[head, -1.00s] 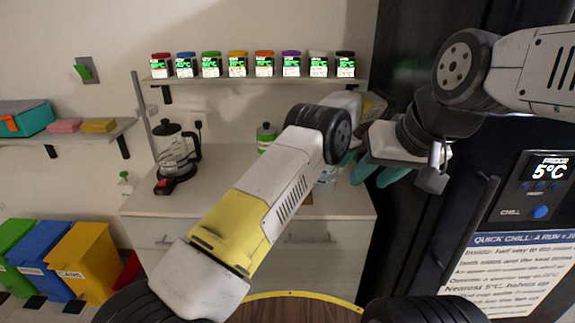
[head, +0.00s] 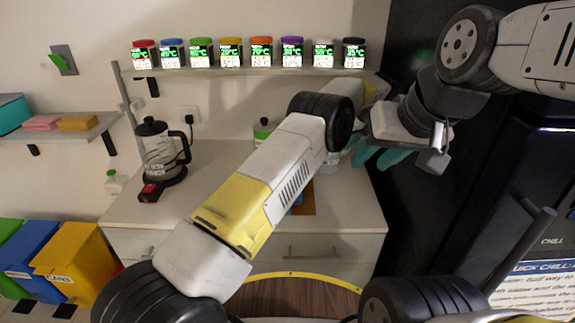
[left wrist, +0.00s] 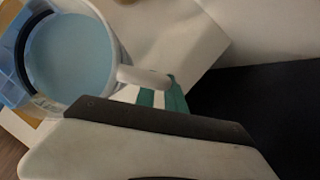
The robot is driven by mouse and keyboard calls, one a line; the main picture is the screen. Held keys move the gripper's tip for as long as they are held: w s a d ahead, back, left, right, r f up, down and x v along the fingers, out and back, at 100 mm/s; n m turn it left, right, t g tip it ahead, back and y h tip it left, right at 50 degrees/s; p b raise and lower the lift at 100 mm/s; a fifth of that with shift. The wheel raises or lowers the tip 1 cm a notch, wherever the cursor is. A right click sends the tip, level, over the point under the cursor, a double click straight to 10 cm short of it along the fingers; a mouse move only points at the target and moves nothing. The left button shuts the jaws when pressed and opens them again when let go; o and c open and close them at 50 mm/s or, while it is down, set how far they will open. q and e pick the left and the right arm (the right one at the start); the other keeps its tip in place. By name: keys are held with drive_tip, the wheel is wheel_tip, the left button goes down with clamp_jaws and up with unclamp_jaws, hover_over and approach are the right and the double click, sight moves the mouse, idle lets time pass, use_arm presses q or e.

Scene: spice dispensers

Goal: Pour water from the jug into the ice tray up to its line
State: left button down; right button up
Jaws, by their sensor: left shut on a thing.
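The jug (left wrist: 70,55) fills the upper left of the left wrist view, with pale blue water inside. Its white handle (left wrist: 145,77) points toward my left gripper (left wrist: 163,96), whose green-teal fingers are shut on it. A pale, clear part of what looks like the jug (head: 331,161) shows below my left arm. A blue piece, perhaps the ice tray (head: 298,200), is mostly covered by my left arm.
The counter (head: 215,185) holds a kettle (head: 160,152) at left and a green-labelled bottle (head: 263,130). Several spice jars line the shelf (head: 240,71) above. The dark fridge (head: 425,215) stands close on the right. Coloured bins (head: 70,260) stand at lower left.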

use_arm(q)
drive_tip(key=shift+r, duration=0.2)
drive_tip(key=shift+s+r, duration=0.1)
drive_tip(key=shift+r, duration=0.1)
drive_tip(key=shift+s+a+r+n+t+h+p, duration=0.15)
drive_tip(key=shift+a+r+t+h, duration=0.15)
drive_tip(key=shift+r+h, duration=0.2)
drive_tip(key=shift+s+a+r+n+t+h+p, duration=0.1)
drive_tip(key=shift+a+r+n+t+h, duration=0.2)
drive_tip(key=shift+r, duration=0.25)
drive_tip(key=shift+s+a+r+n+t+h+p, duration=0.1)
drive_tip(key=shift+a+r+t+h, duration=0.15)
drive_tip(key=shift+r+h, duration=0.25)
drive_tip(key=shift+s+a+r+t+h, duration=0.1)
drive_tip(key=shift+s+r+t+h, duration=0.05)
drive_tip(key=shift+r+t+h, duration=0.15)
drive_tip(key=shift+s+a+r+t+h+p, duration=0.3)
drive_tip(key=shift+a+r+h+p, duration=0.1)
drive_tip(key=shift+a+p, duration=0.15)
drive_tip(key=shift+s+a+r+n+h+p, duration=0.2)
drive_tip(key=shift+a+r+n+h+p, duration=0.1)
drive_tip(key=shift+h, duration=0.1)
drive_tip(key=shift+s+a+r+t+h+p, duration=0.3)
drive_tip(key=shift+s+a+t+h+p, duration=0.15)
drive_tip(key=shift+a, duration=0.2)
